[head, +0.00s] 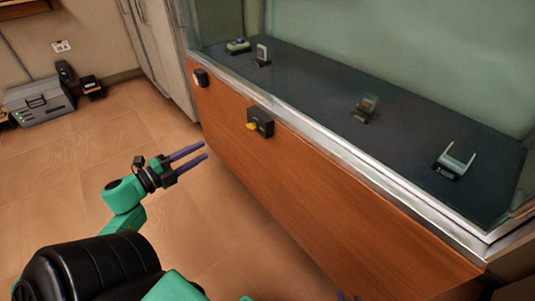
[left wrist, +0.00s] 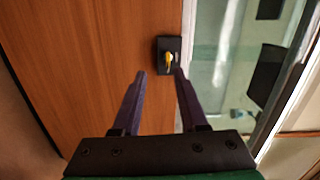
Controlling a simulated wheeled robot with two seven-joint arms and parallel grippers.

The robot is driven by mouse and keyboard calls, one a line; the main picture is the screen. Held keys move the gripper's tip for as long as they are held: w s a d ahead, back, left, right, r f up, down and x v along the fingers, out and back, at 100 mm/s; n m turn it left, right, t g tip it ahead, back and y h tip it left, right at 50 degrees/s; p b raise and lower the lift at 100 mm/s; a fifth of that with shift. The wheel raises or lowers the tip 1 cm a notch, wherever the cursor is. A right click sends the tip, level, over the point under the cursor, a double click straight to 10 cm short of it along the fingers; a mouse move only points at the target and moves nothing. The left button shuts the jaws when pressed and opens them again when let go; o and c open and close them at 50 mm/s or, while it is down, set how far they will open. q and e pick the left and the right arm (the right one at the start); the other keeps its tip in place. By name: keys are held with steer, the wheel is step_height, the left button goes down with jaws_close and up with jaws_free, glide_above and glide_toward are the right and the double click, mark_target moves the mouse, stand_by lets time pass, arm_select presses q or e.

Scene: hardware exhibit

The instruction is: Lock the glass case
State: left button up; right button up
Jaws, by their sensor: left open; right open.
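The glass case (head: 330,140) has a wood front panel and a metal rail under its glass. A black lock box (head: 262,121) with a yellow key (head: 252,126) sits on the panel just below the rail. The lock box also shows in the left wrist view (left wrist: 162,45), its yellow key (left wrist: 168,60) ahead of the fingertips. My left gripper (head: 205,150) is open and empty, left of the lock and apart from it in the head view.
A small white and dark fitting (head: 200,78) is on the panel left of the lock. Several small exhibits, such as a U-shaped piece (head: 457,158), stand inside the case. The tiled floor around my left gripper is clear.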

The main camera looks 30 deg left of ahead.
mark_target(249, 128)
arm_select(q)
steer(key=w+d+b, duration=0.1)
steer(key=w+d, duration=0.1)
steer(key=w, duration=0.2)
steer(key=w+d+r+m+h+b, duration=0.1)
steer(key=w+d, duration=0.1)
steer(key=w, duration=0.3)
steer(key=w+d+m+b, duration=0.1)
steer(key=w+d+b, duration=0.1)
steer(key=w, duration=0.3)
steer(key=shift+w+d+r+h, duration=0.15)
steer(key=shift+w+r+h, duration=0.1)
steer(key=shift+h, duration=0.05)
jaws_close()
arm_select(e)
steer(key=shift+m+t, duration=0.4)
steer(key=shift+t, duration=0.4)
steer(key=f, duration=0.4)
steer(key=shift+w+a, duration=0.15)
steer(key=shift+a, duration=0.25)
